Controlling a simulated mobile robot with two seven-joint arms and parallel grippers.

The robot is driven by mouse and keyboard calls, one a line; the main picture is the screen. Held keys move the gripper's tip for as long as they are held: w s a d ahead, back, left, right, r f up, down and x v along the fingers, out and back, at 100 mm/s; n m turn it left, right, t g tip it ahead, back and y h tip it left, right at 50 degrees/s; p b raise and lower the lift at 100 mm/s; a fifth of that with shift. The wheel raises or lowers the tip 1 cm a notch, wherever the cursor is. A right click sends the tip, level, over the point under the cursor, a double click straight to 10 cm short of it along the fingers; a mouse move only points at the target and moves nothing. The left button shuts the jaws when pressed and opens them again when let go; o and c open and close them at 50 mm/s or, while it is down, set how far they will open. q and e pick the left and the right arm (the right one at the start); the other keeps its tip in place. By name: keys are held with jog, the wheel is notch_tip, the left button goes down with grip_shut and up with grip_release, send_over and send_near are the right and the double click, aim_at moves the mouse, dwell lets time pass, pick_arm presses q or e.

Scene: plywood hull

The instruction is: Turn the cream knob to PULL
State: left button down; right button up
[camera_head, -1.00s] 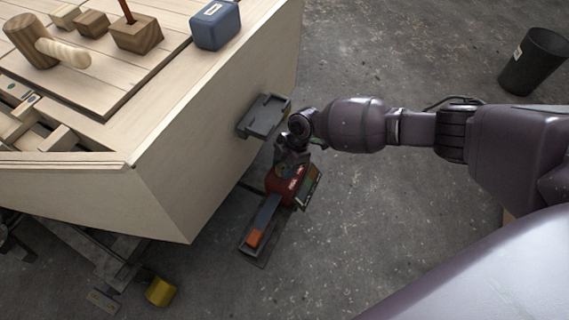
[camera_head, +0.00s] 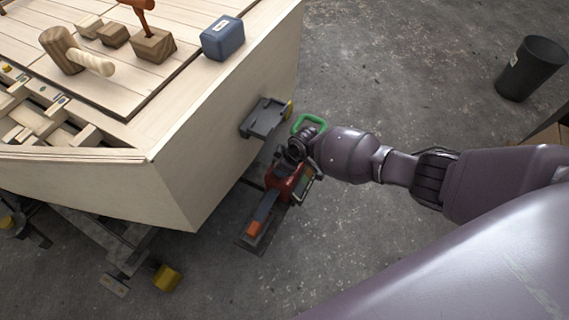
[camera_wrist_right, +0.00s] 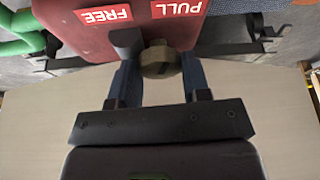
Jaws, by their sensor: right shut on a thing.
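The red winch-like unit (camera_head: 287,182) sits low beside the hull's side in the head view. In the right wrist view its red face (camera_wrist_right: 85,35) carries upside-down labels, FREE (camera_wrist_right: 104,15) on the left and PULL (camera_wrist_right: 177,8) on the right. The knob (camera_wrist_right: 158,62), dull olive-tan here, lies below the labels, with a dark grey block (camera_wrist_right: 127,42) beside it on the FREE side. My right gripper (camera_wrist_right: 160,72) has its fingers on both sides of the knob and is shut on it. In the head view my right wrist hides the knob. My left gripper is not in view.
A dark bracket (camera_head: 265,118) juts from the hull side (camera_head: 215,145). A green handle (camera_head: 308,121) is close to my right wrist. A mallet (camera_head: 68,52) and a blue block (camera_head: 222,38) lie on the deck.

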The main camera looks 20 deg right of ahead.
jog(key=shift+r+m+h+p, duration=0.1)
jog(key=shift+m+h+p, duration=0.2)
jog(key=shift+m, duration=0.4)
jog(key=o, duration=0.9)
